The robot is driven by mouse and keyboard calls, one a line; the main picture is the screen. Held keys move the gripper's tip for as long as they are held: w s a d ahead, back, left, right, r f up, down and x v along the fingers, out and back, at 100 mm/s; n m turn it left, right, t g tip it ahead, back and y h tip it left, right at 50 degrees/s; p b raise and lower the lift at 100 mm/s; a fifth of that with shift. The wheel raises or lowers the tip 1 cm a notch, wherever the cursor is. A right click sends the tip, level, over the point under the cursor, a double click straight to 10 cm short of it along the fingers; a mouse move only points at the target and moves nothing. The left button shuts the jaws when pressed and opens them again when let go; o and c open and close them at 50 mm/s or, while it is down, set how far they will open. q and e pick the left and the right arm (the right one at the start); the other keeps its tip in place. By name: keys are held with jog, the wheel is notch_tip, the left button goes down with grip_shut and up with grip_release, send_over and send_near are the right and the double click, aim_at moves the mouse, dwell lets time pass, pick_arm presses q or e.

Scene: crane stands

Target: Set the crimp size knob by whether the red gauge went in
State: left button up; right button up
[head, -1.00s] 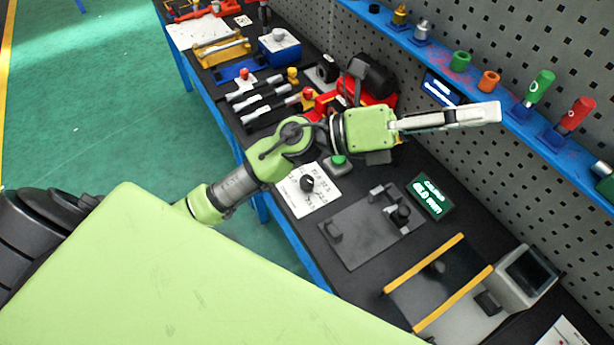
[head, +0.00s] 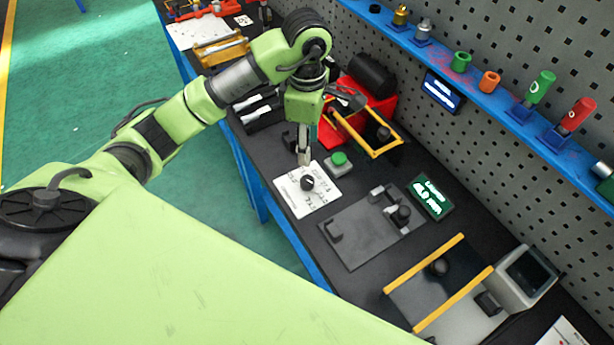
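The black crimp size knob (head: 307,183) sits on a white marked plate (head: 318,201) near the bench's front edge; its marks are too small to read. My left gripper (head: 304,162) points down just behind the knob, its fingertips close to the plate's far edge. Its fingers show nearly edge-on, so I cannot tell whether they are open or shut. I see nothing held in it. The red gauge (head: 577,115) stands in a holder on the blue shelf, beside the green gauge (head: 540,87). My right gripper is not in view.
A green button (head: 339,159) sits right behind the plate. A grey fixture (head: 358,238) and a lit green display (head: 431,197) are to the right. A yellow-railed machine (head: 425,270) stands farther right. A red device (head: 345,133) is close behind my gripper.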

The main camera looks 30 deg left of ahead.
aim_at(307, 180)
pick_arm(q)
notch_tip(307, 180, down, 12)
jog(key=p, duration=0.3)
jog(key=shift+s+a+f+p, duration=0.1)
jog(key=shift+p, duration=0.25)
jog(key=shift+f, duration=0.75)
jog(key=c, duration=1.1)
